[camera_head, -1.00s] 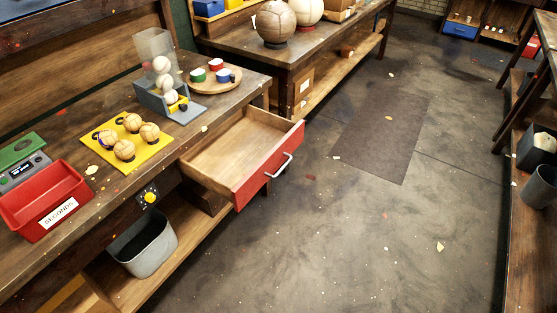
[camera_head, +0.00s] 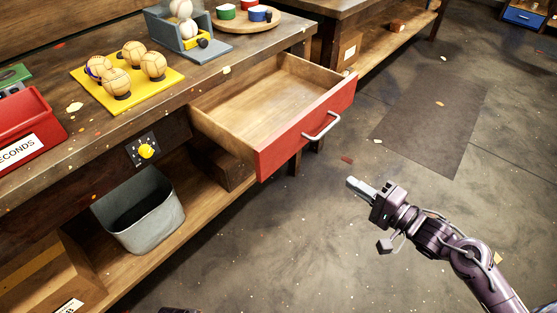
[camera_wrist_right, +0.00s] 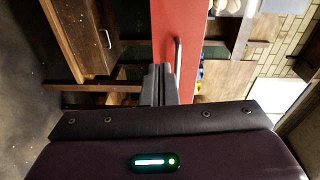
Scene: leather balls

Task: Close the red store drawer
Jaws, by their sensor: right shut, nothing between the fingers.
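The red store drawer (camera_head: 305,129) stands pulled out from under the workbench, and its wooden inside looks empty. Its front carries a silver bar handle (camera_head: 321,126). My right gripper (camera_head: 357,186) is shut and empty, apart from the drawer, to the right of and below the handle in the head view. In the right wrist view its shut fingers (camera_wrist_right: 158,84) point toward the red drawer front (camera_wrist_right: 168,38), with the handle (camera_wrist_right: 178,62) just right of the fingertips. My left gripper cannot be made out in the head view.
The workbench holds a yellow tray (camera_head: 80,75) with several balls, a red bin (camera_head: 28,130) and a grey ball stand (camera_head: 203,47). A yellow knob (camera_head: 148,151) sits on the bench front. A grey bin (camera_head: 138,215) stands on the lower shelf. The floor before the drawer is open.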

